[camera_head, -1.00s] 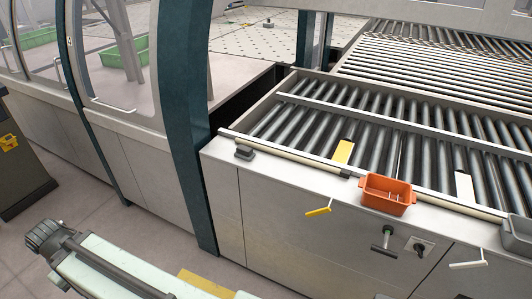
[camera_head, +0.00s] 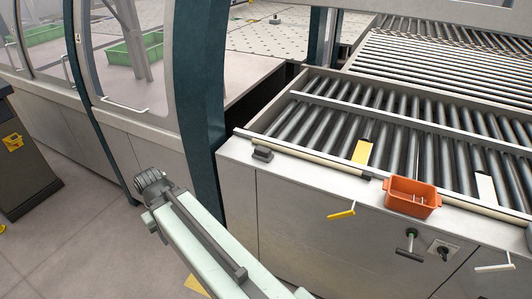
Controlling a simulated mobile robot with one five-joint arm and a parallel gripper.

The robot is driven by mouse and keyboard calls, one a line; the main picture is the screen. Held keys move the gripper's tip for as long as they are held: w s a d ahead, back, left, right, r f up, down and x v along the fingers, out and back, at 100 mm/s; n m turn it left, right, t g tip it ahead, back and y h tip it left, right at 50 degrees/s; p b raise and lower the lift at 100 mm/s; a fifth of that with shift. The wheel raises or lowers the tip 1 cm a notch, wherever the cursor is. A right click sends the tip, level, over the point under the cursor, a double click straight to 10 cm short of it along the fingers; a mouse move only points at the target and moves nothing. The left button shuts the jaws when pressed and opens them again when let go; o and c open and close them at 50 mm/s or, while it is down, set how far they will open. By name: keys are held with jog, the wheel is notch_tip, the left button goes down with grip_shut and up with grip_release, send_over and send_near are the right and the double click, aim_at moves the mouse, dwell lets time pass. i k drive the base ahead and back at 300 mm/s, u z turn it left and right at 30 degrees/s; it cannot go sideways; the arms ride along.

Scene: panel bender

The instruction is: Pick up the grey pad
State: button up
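A small dark grey block (camera_head: 262,153), which may be the grey pad, lies on the left end of the light ledge of the roller table (camera_head: 275,180). A flat pale grey-white piece (camera_head: 486,189) lies on the rollers farther right. My arm (camera_head: 205,230) reaches up from the bottom edge, left of the table front, with a dark ridged joint at its far end. That end is apart from the block, to its lower left. My gripper cannot be made out in this view.
An orange bin (camera_head: 412,198) with small items stands on the ledge. A yellow piece (camera_head: 362,151) lies on the rollers. A yellow handle (camera_head: 341,213) and a white handle (camera_head: 494,267) stick out of the front. A dark teal post (camera_head: 203,110) stands left of the table. Open floor lies left.

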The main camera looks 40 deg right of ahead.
aim_at(261, 153)
jog(key=i, duration=0.95)
jog(key=u, duration=0.05)
